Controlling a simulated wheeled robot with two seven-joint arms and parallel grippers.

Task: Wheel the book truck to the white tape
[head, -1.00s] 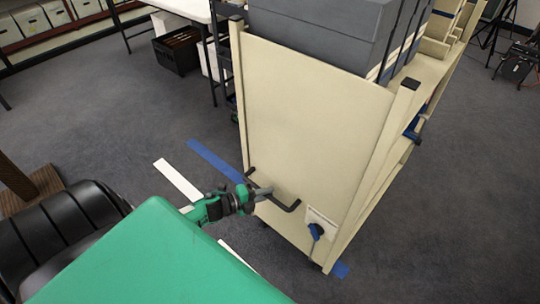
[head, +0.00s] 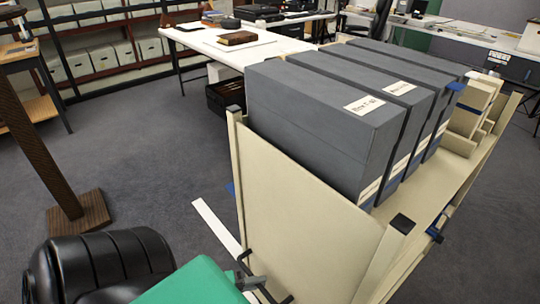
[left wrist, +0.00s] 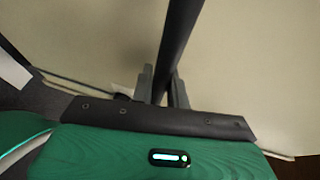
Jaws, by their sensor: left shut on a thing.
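The cream book truck (head: 300,235) stands at the right, with its end panel facing me and grey archival boxes (head: 310,110) on it. My left gripper (head: 252,283) is shut on the dark handle of that panel, low in the head view. The left wrist view shows its fingers (left wrist: 163,88) around the black handle bar (left wrist: 180,45), close to the panel. A strip of white tape (head: 216,226) lies on the floor just left of the truck; its near end is hidden. My right gripper is in neither view.
A bit of blue tape (head: 230,189) shows beside the truck. A white table (head: 215,45) with a black crate (head: 226,97) under it stands behind. A brown post on a base (head: 80,212) is at the left. Carpet between is clear.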

